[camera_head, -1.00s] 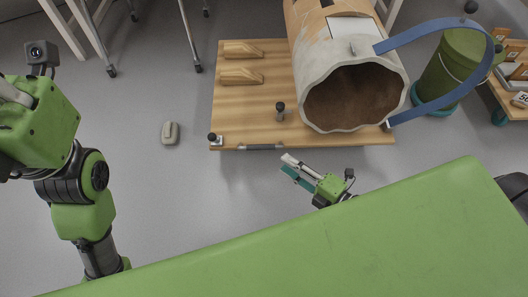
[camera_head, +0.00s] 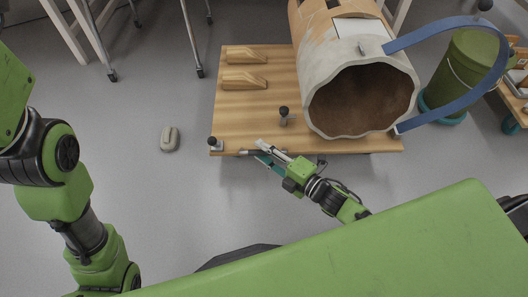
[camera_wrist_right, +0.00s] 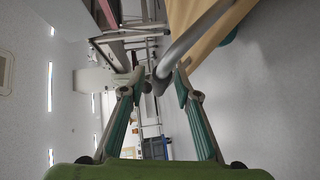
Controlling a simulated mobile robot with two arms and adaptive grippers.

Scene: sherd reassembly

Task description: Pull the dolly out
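The dolly (camera_head: 240,122) is a low wooden platform bearing a large pale and tan ceramic vessel (camera_head: 330,75), which lies on its side with its broken mouth facing me. A grey metal handle (camera_head: 246,153) runs along the dolly's near edge, partly hidden by my right gripper (camera_head: 264,152). In the right wrist view the grey handle bar (camera_wrist_right: 192,38) reaches in between the two teal-padded fingers of my right gripper (camera_wrist_right: 157,88). The fingers stand apart, and I see no firm grip on the bar. My left arm shows at the left, but its gripper is out of view.
Wooden wedges (camera_head: 244,80), a black knob (camera_head: 284,112) and a blue curved band (camera_head: 455,37) are on or beside the dolly. A green bin (camera_head: 455,75) stands to its right. A small grey object (camera_head: 169,139) lies on the floor. The near floor is mostly clear.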

